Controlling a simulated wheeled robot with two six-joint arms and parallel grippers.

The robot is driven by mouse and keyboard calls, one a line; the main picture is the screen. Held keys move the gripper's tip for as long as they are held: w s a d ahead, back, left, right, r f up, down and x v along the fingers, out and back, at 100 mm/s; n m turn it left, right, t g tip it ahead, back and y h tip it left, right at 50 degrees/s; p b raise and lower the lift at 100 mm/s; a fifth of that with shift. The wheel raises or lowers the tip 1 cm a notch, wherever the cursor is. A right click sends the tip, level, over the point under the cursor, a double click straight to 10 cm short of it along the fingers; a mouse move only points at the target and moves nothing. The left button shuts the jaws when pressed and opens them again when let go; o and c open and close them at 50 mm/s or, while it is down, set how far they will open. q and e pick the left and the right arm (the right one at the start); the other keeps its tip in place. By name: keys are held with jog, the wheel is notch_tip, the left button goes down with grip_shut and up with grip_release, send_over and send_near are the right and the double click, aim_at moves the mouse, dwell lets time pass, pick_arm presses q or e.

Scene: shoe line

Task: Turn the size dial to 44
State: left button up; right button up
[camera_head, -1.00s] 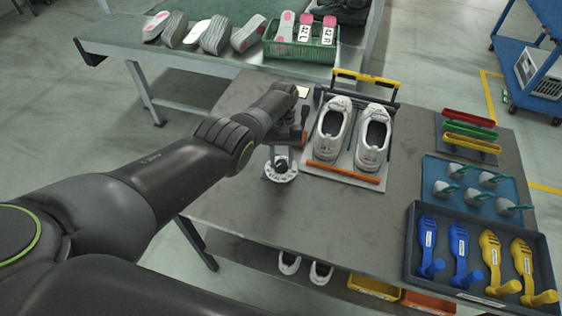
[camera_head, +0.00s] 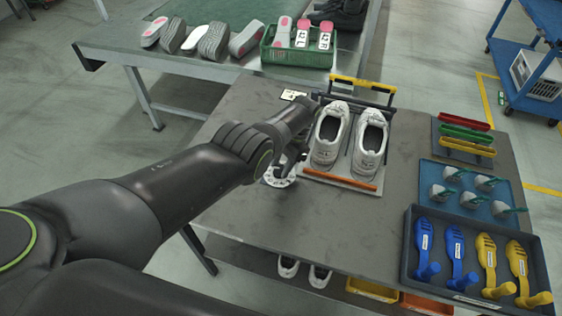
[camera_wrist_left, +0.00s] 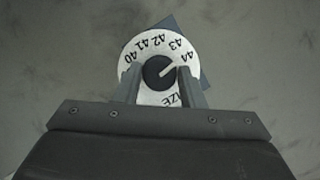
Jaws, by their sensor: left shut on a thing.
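The size dial (camera_head: 279,177) is a white disc on the table beside the shoe stand, partly covered by my left gripper and arm in the head view. In the left wrist view the dial plate (camera_wrist_left: 133,62) carries the numbers 40 to 44 around a dark knob (camera_wrist_left: 157,71). The pale pointer line on the knob points to the upper right, close to 44. My left gripper (camera_wrist_left: 161,78) has one finger on each side of the knob and is shut on it. My right gripper is not in view.
White shoes (camera_head: 330,135) stand on a holder with an orange front bar (camera_head: 339,180), right of the dial. A dark tray (camera_head: 408,268) with blue and yellow tools and a blue tray (camera_head: 428,171) lie at the right. The table front centre is bare.

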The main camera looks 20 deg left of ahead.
pick_arm(q)
jog(key=shift+s+m+y+p, duration=0.1)
jog(key=shift+m+y+p, duration=0.3)
jog(key=shift+m, duration=0.5)
jog(key=shift+f+t, duration=0.1)
jog(key=shift+t, duration=0.2)
jog(key=o, duration=1)
jog(key=p+v, duration=0.1)
jog(key=v, duration=0.5)
jog(key=shift+r+p, duration=0.35)
jog(key=shift+r, duration=0.05)
jog(key=b+v, duration=0.1)
jog(key=v, duration=0.9)
jog(key=shift+w+d+r, duration=0.1)
jog(key=shift+w+r, duration=0.1)
jog(key=shift+r, duration=0.1)
